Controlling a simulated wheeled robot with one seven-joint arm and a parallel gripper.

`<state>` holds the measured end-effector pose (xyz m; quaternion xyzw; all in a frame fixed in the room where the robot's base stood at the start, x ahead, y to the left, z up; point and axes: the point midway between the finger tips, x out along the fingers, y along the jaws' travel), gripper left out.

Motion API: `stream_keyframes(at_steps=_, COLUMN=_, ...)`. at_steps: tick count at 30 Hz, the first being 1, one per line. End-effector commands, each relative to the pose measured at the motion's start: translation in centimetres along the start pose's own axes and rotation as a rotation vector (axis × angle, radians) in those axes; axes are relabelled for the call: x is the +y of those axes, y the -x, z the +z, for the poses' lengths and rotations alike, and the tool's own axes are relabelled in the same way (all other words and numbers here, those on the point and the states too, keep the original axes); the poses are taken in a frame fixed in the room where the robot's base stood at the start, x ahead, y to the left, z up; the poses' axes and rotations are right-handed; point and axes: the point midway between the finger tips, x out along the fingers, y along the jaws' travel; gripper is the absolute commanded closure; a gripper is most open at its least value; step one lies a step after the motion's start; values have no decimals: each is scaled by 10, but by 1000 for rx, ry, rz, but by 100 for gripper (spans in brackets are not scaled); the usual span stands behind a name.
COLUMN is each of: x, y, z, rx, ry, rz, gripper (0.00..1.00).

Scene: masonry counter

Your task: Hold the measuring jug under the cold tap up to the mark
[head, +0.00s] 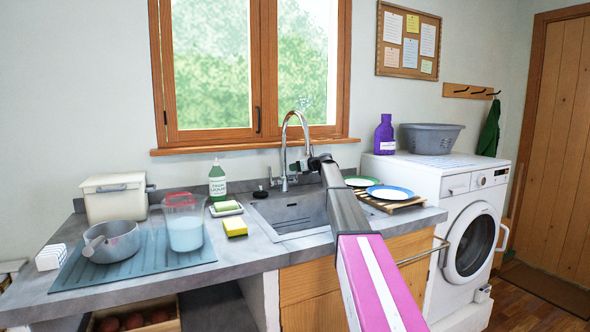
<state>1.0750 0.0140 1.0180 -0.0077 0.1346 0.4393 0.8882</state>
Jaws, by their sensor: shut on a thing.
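The measuring jug (185,230) is clear with a red rim. It stands upright on a blue-grey mat (135,270) at the left of the counter, away from the sink. A pale tint fills its lower part; I cannot read a mark. The chrome tap (284,180) rises behind the sink (290,212), its spout curving to the right. My gripper (303,164) is at the tap, just below the spout end, and shut on part of it. My own arm and the small size hide which part it grips. No water stream is visible.
A grey saucepan (112,243) stands left of the jug. A green soap bottle (217,182), a soap dish and a yellow sponge (235,227) stand between jug and sink. Plates (389,192) lie on a wooden rack right of the sink. A washing machine (470,235) stands at right.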

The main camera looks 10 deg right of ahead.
Motion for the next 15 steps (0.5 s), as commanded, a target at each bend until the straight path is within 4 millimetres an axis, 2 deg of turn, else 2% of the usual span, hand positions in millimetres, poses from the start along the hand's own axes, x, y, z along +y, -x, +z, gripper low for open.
stream_keyframes(at_steps=3, x=0, y=-1, z=0, rx=0, ry=-4, rz=1, gripper=100)
stream_keyframes(at_steps=4, x=0, y=0, z=0, rx=0, ry=-4, rz=1, gripper=80)
stream_keyframes(at_steps=6, x=0, y=0, z=0, rx=0, ry=-3, rz=1, gripper=61)
stream_keyframes(at_steps=15, x=0, y=0, z=0, rx=-1, ry=-2, rz=0, gripper=61)
